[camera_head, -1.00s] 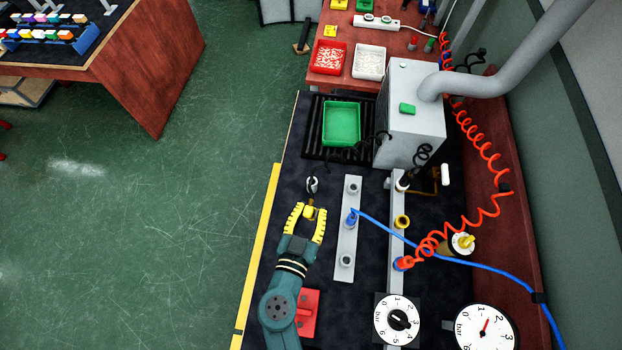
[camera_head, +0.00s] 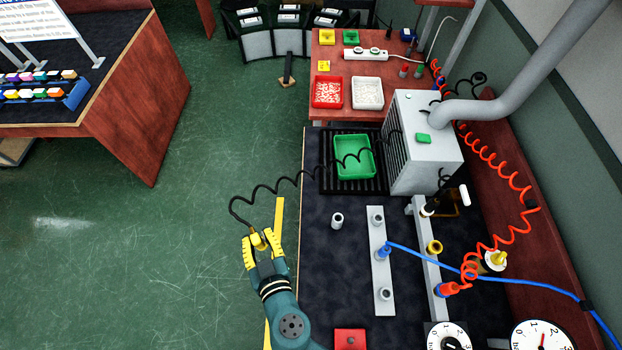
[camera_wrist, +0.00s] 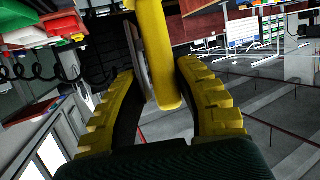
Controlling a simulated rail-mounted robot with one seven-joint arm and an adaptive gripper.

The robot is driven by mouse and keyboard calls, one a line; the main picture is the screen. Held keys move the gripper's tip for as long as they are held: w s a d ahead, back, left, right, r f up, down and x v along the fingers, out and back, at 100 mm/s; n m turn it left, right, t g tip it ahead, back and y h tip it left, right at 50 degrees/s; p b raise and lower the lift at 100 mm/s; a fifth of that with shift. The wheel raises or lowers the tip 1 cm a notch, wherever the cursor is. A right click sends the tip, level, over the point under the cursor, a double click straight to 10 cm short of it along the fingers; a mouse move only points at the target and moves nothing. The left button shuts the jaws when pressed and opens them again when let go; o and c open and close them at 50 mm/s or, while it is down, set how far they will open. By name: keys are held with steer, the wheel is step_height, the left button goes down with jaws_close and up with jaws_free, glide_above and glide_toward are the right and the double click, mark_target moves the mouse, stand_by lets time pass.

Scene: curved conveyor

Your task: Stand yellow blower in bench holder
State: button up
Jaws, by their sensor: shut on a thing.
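The yellow blower (camera_head: 257,241) is between the fingers of my gripper (camera_head: 259,238), with a black coiled cord running from it toward the grey box. In the wrist view the yellow blower (camera_wrist: 156,55) shows as a thick rounded bar in my gripper (camera_wrist: 160,80); its upper end is cut off. My gripper is shut on it, left of the bench edge. A small pale upright cup (camera_head: 337,219) stands on the dark bench to its right. A grey strip (camera_head: 379,275) farther right has sockets, the middle one with a blue piece. I cannot tell which is the bench holder.
A green tray (camera_head: 342,157) sits on a black grate behind, beside the grey box (camera_head: 425,150). A rail (camera_head: 420,235) carries a yellow ring (camera_head: 434,247) and a red piece (camera_head: 447,290). Blue and red hoses cross the right side. Bench around the cup is clear.

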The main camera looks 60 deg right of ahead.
steer(key=s+d+r+m+g+h+p, duration=0.1)
steer(key=s+d, duration=0.4)
steer(key=d, duration=0.6)
steer(key=s+d+m+g+h+p, duration=0.2)
steer(key=s+d+m+g, duration=0.2)
steer(key=d, duration=0.7)
steer(key=shift+s+d+r+g, duration=0.3)
steer(key=shift+s+d+r, duration=0.1)
steer(key=shift+s, duration=0.8)
steer(key=shift+a, duration=0.1)
step_height(320, 180, down, 6)
steer(key=b, duration=0.6)
steer(key=shift+r, duration=0.1)
step_height(320, 180, down, 7)
steer(key=b, duration=0.8)
stand_by(1.0)
steer(key=o, duration=0.9)
steer(key=shift+o, duration=0.2)
